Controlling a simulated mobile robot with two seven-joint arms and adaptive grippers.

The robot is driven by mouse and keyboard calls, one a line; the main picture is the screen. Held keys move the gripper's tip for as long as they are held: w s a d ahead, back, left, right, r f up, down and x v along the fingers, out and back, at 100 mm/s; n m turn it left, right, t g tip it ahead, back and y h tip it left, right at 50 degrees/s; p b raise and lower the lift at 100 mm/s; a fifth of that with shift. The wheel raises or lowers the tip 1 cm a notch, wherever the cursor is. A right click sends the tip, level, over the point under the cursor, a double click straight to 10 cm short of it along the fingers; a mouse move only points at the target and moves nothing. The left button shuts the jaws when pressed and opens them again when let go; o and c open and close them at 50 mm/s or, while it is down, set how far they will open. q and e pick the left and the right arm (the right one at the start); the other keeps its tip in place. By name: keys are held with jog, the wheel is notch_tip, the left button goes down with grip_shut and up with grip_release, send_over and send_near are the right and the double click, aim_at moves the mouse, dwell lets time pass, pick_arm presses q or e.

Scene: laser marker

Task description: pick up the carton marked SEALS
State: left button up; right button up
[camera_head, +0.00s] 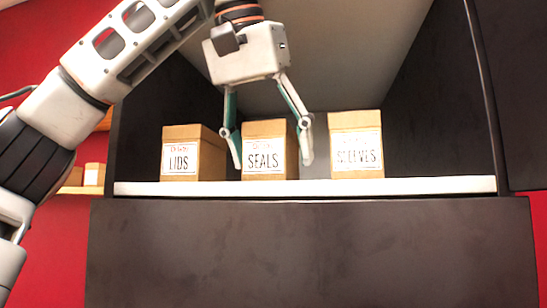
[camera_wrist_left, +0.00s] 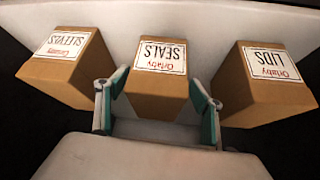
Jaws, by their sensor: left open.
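The carton marked SEALS (camera_head: 264,139) stands in the middle of a row of three on the shelf. My left gripper (camera_head: 270,163) is open, with one finger on each side of the front of this carton in the head view. In the left wrist view the SEALS carton (camera_wrist_left: 158,90) appears upside down between the two fingertips (camera_wrist_left: 158,100) of my left gripper. A gap to the carton is hard to judge, and I cannot tell whether the fingers touch it. My right gripper is not in view.
The LIDS carton (camera_head: 193,149) stands to the left and the SLEEVES carton (camera_head: 356,142) to the right, both close to the fingers. The white shelf edge (camera_head: 420,186) runs below. Dark cabinet walls (camera_head: 440,110) bound the right side.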

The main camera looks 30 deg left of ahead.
pick_arm(q)
jog(key=shift+w+f, duration=0.25)
jog(key=shift+f, duration=0.05)
jog(key=shift+s, duration=0.1)
jog(key=c, duration=1.4)
jog(key=shift+c, duration=0.3)
jog(key=shift+s+r, duration=0.1)
jog(key=shift+r, duration=0.1)
